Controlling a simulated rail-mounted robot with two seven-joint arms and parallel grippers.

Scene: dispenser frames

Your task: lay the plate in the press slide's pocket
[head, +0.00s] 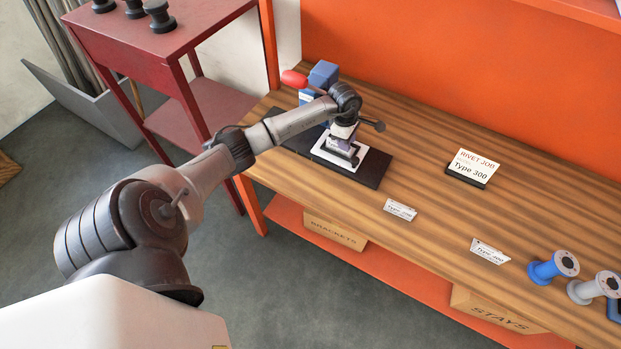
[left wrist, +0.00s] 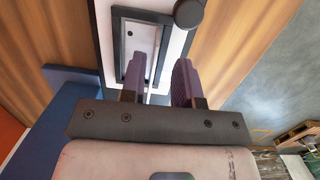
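The press slide (head: 358,167) is a white frame on a black base (head: 372,178) on the wooden bench. In the left wrist view the slide (left wrist: 177,45) shows a dark-rimmed pocket (left wrist: 118,50). A grey flat piece with a small hole, which looks like the plate (left wrist: 138,42), appears inside that rim. I cannot tell whether it lies flat on the pocket floor. My left gripper (head: 343,155) is over the slide. In the left wrist view its purple fingers (left wrist: 160,82) stand apart, with the slide visible between them. The fingers hide the near end of the pocket. My right gripper is out of view.
The blue press body (head: 323,75) with a red part (head: 294,78) stands behind the slide. A "RIVET JOB Type 300" card (head: 473,167) stands on the bench, with smaller cards (head: 400,209) in front. Blue (head: 553,268) and grey spools (head: 594,288) are at right.

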